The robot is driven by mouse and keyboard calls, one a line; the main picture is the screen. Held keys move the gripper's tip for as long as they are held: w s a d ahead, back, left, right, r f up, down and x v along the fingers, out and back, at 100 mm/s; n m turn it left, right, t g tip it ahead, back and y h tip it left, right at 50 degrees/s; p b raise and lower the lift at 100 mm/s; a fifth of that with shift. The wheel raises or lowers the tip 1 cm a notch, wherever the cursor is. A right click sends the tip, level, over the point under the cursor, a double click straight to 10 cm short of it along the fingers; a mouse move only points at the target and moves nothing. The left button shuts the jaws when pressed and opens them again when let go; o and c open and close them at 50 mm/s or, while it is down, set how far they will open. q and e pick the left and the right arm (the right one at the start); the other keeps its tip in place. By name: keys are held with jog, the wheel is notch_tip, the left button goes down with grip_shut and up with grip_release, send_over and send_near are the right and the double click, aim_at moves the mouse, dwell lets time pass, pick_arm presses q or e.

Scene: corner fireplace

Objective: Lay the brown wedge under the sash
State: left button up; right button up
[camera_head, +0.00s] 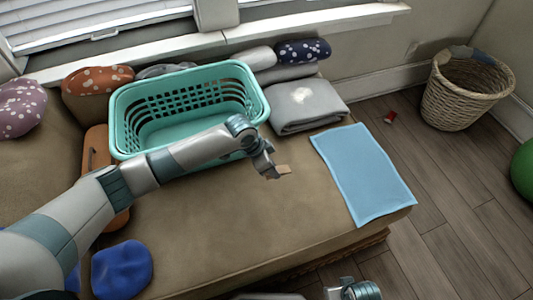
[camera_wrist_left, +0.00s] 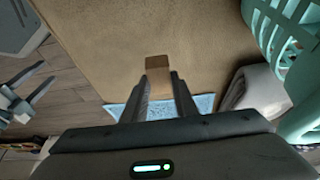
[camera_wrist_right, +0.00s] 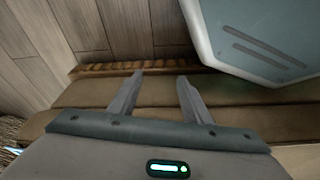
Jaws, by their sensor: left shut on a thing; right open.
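The brown wedge (camera_head: 284,170) is a small tan-brown block between the fingers of my left gripper (camera_head: 272,174). It also shows in the left wrist view (camera_wrist_left: 158,65), held between the two fingers. My left gripper is shut on it over the bare brown seat, in front of the teal basket.
A teal laundry basket (camera_head: 133,103) stands on the seat between my left gripper and the window. A grey folded blanket (camera_head: 318,110), cushions and a blue cloth (camera_head: 365,175) lie around it. A wicker basket (camera_head: 455,105) stands on the floor at right. The seat's front middle is clear.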

pick_arm(q)
jog(key=s+a+r+n+t+y+p, duration=0.1)
jog(key=s+a+r+n+p, duration=0.1)
jog(key=a+r, duration=0.4)
jog(key=s+a+r+n+y+p, duration=0.1)
jog(key=s+a+r+n+p, duration=0.1)
jog(key=a+r+n, duration=0.5)
jog(key=s+a+r+n+t+y+p, duration=0.1)
jog(key=s+a+r+n+y+p, duration=0.1)
jog(key=a+r, duration=0.4)
notch_tip(320, 180, up, 4)
jog(key=s+n+p, duration=0.1)
jog(key=s+n, duration=0.1)
jog(key=shift+s+a+t, duration=0.3)
jog(key=shift+a, duration=0.05)
pick_arm(e)
notch_tip(320, 180, down, 6)
jog(key=a+t, duration=0.2)
jog(key=shift+w+a+t+y, duration=0.3)
jog(key=shift+w+y, duration=0.1)
jog(key=shift+w, duration=0.05)
jog(key=c, duration=0.3)
jog(key=shift+s+f, duration=0.1)
